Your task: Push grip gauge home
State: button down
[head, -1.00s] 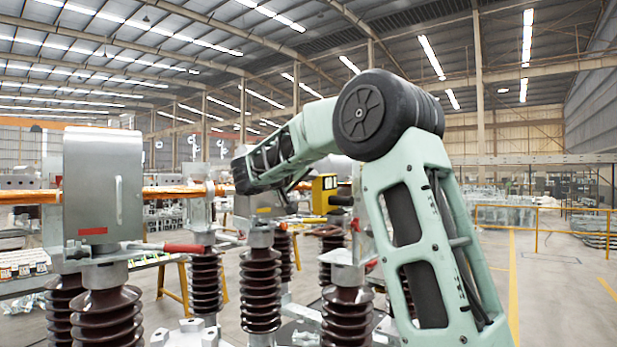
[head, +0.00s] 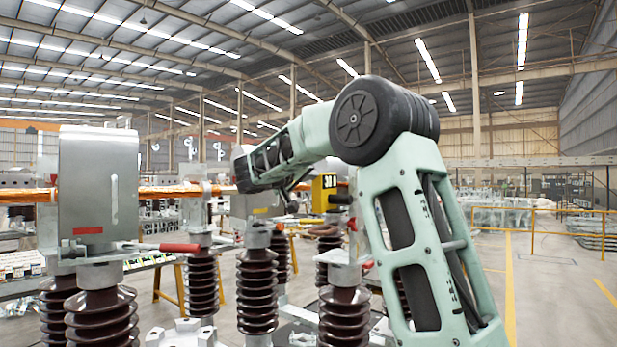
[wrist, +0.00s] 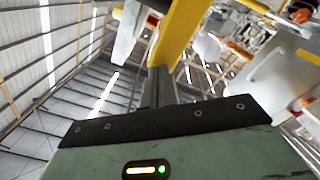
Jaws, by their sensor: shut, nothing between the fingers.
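A yellow boxy gauge (head: 323,188) with a dark display stands beyond the insulators, just left of my arm's upper link in the head view. It looks like the grip gauge. In the wrist view a long yellow part (wrist: 182,32) rises from behind my shut, empty gripper (wrist: 157,82); whether they touch I cannot tell. In the head view my forearm reaches left and away, and my fingers are not clearly seen. How the gauge sits on its mount is partly hidden.
Brown ribbed insulators (head: 257,290) stand in the foreground. A grey metal box (head: 98,185) is at left, with a copper bar (head: 160,191) running behind it. A red-handled lever (head: 180,247) sticks out beside it. Open floor and a yellow railing (head: 560,225) lie to the right.

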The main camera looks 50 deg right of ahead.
jog(key=s+a+b, duration=0.1)
jog(key=a+b, duration=0.8)
jog(key=a, duration=1.1)
jog(key=shift+s, duration=0.25)
